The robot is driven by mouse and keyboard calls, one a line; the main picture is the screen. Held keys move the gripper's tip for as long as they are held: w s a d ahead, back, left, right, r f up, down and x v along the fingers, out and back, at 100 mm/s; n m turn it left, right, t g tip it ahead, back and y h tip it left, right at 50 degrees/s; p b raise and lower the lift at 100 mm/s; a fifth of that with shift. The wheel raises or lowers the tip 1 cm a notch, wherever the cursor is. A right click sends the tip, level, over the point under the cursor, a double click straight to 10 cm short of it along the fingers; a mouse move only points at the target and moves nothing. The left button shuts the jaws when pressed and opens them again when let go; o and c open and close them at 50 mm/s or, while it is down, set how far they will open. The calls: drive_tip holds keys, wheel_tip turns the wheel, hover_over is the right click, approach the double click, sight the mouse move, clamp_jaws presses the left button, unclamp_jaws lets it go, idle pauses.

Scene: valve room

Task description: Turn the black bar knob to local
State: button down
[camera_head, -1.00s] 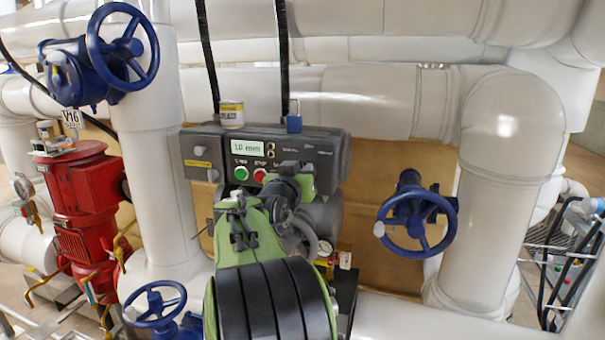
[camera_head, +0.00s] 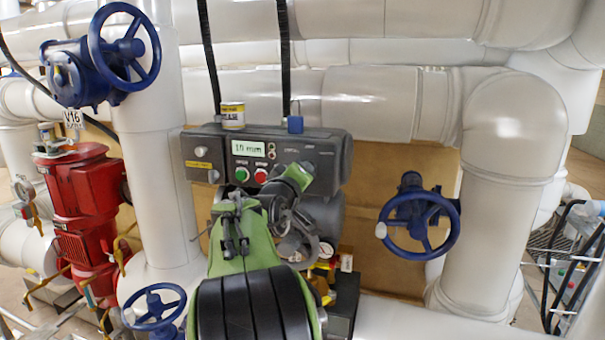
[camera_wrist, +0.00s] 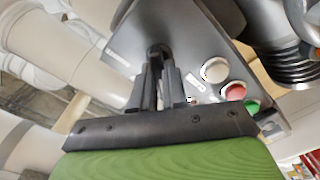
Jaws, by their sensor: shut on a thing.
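The dark control box (camera_head: 325,139) hangs on the pipework in the middle of the head view, with small printed labels along its upper right. My gripper (camera_head: 303,168) reaches its right front face and hides the knob there. In the wrist view the black bar knob (camera_wrist: 158,48) stands on the panel face (camera_wrist: 192,48). My gripper (camera_wrist: 160,72) is shut on it, one finger on each side. The knob's pointing direction and the label it faces are too small to read.
A green button (camera_head: 242,174) and a red button (camera_head: 261,175) sit left of my gripper; a white button (camera_wrist: 214,70) shows close by in the wrist view. A can (camera_head: 232,116) and a blue block (camera_head: 295,124) top the box. A blue handwheel (camera_head: 450,228) stands right.

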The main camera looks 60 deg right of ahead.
drive_tip(key=shift+f+n, duration=0.1)
drive_tip(key=shift+n, duration=0.4)
idle(0.3)
drive_tip(key=c, duration=1.1)
unclamp_jaws()
drive_tip(key=shift+c, duration=0.2)
drive_tip(key=s+a+b, duration=0.2)
drive_tip(key=a+b, duration=0.2)
drive_tip(key=a, duration=1.1)
drive_tip(key=shift+s+a, duration=0.2)
drive_tip(key=shift+a, duration=0.1)
